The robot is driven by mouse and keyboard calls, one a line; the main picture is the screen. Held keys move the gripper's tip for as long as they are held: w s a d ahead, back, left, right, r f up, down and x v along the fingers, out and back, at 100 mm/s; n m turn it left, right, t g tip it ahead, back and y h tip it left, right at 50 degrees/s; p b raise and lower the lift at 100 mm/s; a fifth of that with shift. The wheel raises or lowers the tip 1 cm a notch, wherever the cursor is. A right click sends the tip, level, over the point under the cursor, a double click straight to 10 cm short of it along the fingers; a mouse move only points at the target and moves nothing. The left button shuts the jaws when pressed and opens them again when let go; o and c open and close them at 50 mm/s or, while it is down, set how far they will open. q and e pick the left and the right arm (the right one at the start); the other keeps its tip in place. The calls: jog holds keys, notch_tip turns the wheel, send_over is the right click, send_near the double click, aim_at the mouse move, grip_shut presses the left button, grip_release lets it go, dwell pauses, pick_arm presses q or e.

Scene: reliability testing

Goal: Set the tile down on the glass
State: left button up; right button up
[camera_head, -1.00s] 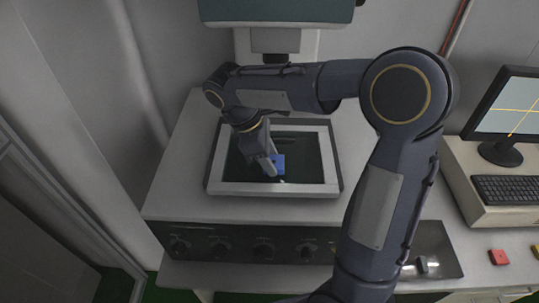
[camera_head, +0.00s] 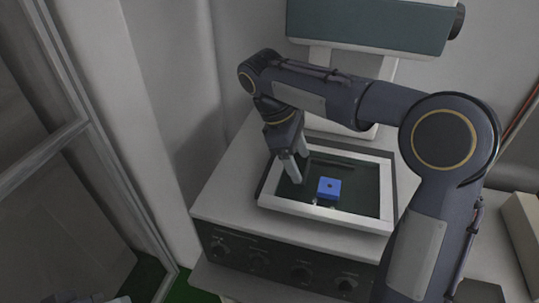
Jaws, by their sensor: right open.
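The pale frame (camera_head: 325,217) surrounds the glass on top of the white machine, which has several knobs (camera_head: 300,272) on its dark front. A teal machine head (camera_head: 370,27) overhangs behind. A glazed door frame (camera_head: 75,130) stands at the left.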

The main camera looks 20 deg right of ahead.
jog(key=w+a, duration=0.1)
jog(key=a, duration=0.1)
jog(key=w+a, duration=0.1)
jog(key=a, duration=0.1)
jog(key=w+a, duration=0.1)
jog(key=a, duration=0.1)
jog(key=shift+w, duration=0.35)
